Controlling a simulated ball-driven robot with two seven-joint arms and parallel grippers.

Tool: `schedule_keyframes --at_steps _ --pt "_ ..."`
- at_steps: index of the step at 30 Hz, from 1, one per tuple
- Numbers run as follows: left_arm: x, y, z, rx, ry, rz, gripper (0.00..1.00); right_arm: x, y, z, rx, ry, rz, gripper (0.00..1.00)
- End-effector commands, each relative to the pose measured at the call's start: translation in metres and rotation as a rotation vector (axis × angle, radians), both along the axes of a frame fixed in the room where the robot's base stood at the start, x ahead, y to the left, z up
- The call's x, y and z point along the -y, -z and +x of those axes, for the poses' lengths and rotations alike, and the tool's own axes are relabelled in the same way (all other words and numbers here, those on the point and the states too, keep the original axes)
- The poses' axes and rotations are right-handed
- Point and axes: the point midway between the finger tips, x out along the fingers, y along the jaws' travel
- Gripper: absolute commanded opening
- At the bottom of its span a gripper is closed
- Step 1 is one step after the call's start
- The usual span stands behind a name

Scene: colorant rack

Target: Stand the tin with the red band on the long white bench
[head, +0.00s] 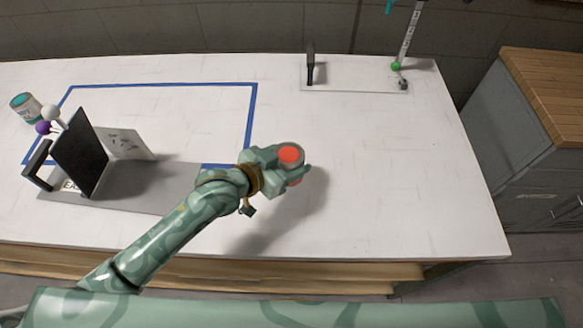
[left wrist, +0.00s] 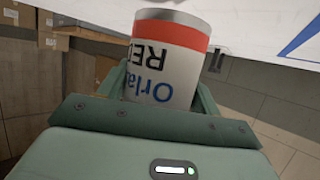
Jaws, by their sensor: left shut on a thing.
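The tin with the red band (head: 290,155) has a red-orange top in the head view. In the left wrist view the tin (left wrist: 165,70) shows a white label with blue lettering, upside down in the picture, and a red band near its upper rim there. My left gripper (head: 287,168) is shut around the tin, with a finger on either side. The tin is over the long white bench (head: 390,170), right of the blue outline; a shadow falls below it. I cannot tell how high it is. My right gripper does not show.
A teal-lidded tin (head: 25,107) stands at the far left. A grey board with a black upright panel (head: 80,158) and white and purple balls is at left. A stand with a green ball (head: 396,66) is at the back right.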

Motion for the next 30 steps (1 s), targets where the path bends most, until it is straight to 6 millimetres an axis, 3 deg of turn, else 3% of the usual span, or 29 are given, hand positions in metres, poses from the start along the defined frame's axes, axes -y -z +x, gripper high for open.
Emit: schedule_keyframes --at_steps 8,13,24,25,26,27,30 --pt "0.010 0.022 0.016 0.001 0.000 -0.001 0.37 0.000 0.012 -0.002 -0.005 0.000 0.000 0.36" --pt "0.009 0.050 0.014 0.000 -0.001 0.000 0.37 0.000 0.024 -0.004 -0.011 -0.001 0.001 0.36" --pt "0.008 0.052 0.014 0.002 -0.001 0.000 0.37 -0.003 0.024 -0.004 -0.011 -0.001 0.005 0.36" --pt "0.008 0.052 0.014 0.002 -0.001 0.000 0.69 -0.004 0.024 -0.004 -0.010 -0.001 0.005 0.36" --pt "0.008 0.052 0.014 0.002 -0.001 0.000 0.78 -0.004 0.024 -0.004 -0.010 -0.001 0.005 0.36" --pt "0.008 0.052 0.014 0.002 -0.001 0.000 0.86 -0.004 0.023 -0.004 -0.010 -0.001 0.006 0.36" --pt "0.008 0.052 0.014 0.002 -0.001 0.000 0.86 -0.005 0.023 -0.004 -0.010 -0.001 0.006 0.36"
